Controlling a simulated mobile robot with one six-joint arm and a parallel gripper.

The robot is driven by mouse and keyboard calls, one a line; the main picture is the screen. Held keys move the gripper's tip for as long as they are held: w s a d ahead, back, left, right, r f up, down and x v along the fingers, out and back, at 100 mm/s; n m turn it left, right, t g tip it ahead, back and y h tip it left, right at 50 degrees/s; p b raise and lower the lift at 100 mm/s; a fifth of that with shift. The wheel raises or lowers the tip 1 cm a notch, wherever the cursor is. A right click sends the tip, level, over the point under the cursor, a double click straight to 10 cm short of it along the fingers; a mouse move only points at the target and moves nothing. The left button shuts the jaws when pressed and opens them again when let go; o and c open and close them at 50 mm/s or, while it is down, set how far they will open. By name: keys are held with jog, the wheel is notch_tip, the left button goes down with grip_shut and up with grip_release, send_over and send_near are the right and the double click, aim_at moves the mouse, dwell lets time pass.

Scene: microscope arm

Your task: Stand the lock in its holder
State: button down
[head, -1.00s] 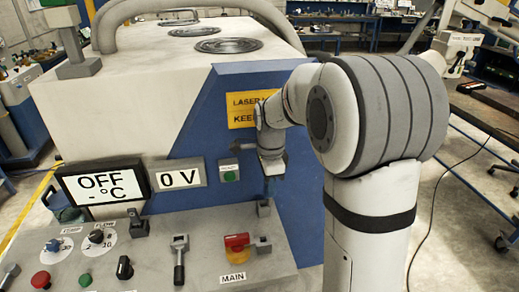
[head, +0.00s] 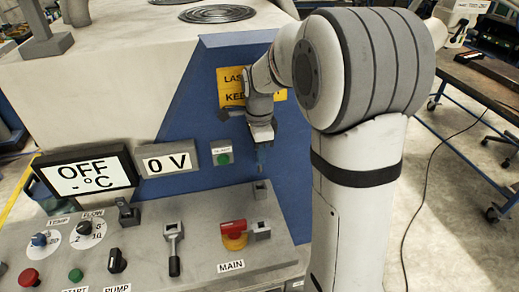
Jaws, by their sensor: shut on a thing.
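My gripper (head: 261,146) points down in front of the blue panel of the machine, just below the yellow warning sign. It is shut on a small bluish thing, the lock (head: 261,162), which hangs below the jaws and is hard to make out against the blue. A small grey block with an opening, seemingly the holder (head: 261,190), stands on the grey control panel below the gripper. A gap shows between the lock and this block. A similar grey block (head: 261,231) stands beside the red and yellow MAIN switch (head: 234,233).
An OFF display (head: 86,175) and a 0 V display (head: 168,162) stand behind. My arm covers the right side.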

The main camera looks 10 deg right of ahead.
jog(key=shift+f+b, duration=1.65)
jog(key=shift+f, duration=0.95)
jog(key=shift+f+b, duration=1.7)
jog(key=shift+f, duration=0.8)
jog(key=c, duration=1.2)
grip_release()
jog(key=shift+o, duration=0.2)
jog(key=shift+r, duration=0.15)
notch_tip(320, 180, up, 8)
jog(key=shift+f, duration=0.15)
